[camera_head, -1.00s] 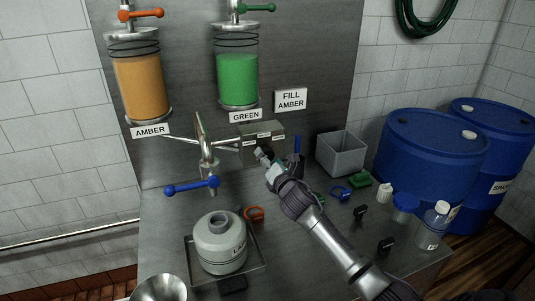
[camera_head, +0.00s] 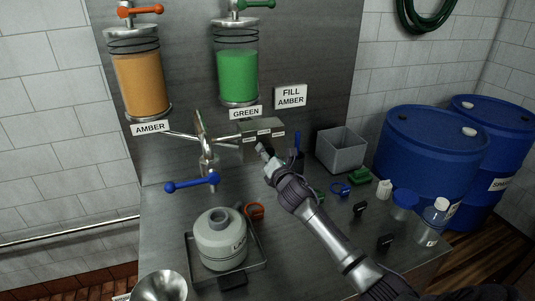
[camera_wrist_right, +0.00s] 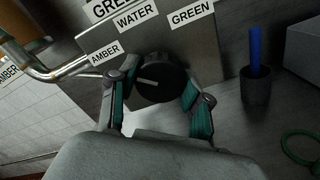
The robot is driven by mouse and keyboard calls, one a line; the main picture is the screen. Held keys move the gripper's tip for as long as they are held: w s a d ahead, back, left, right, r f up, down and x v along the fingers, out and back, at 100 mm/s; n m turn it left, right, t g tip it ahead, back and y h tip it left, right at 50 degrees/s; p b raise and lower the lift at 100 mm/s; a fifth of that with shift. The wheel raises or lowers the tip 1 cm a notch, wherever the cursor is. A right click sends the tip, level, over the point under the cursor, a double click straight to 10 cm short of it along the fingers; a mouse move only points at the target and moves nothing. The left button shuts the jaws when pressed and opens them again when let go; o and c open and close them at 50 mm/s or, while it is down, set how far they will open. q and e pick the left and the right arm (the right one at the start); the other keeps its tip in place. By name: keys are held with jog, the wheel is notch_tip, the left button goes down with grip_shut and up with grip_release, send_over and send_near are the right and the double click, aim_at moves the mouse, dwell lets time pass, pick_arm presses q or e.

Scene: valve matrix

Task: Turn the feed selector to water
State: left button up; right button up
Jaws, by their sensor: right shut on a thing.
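The feed selector is a grey box (camera_head: 263,134) below the FILL AMBER sign (camera_head: 291,96), with small labels on it. In the right wrist view its round black knob (camera_wrist_right: 160,77) sits below the AMBER (camera_wrist_right: 105,53), WATER (camera_wrist_right: 136,16) and GREEN (camera_wrist_right: 190,14) labels. The knob's white mark points left, towards the AMBER side. My right gripper (camera_wrist_right: 158,92) has one finger on each side of the knob and is shut on it. It also shows at the box in the head view (camera_head: 264,152), where it hides the knob. My left gripper is not in view.
Pipes and a blue-handled valve (camera_head: 192,182) stand left of the selector. A blue stick in a dark holder (camera_wrist_right: 256,80) is close on its right. A grey bin (camera_head: 341,151), a labelled canister (camera_head: 221,240) on a tray and blue drums (camera_head: 430,160) stand around.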

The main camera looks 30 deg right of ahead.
jog(key=m, duration=0.9)
jog(key=shift+m, duration=0.3)
dwell(0.5)
jog(key=o, duration=1.2)
jog(key=shift+c, duration=0.2)
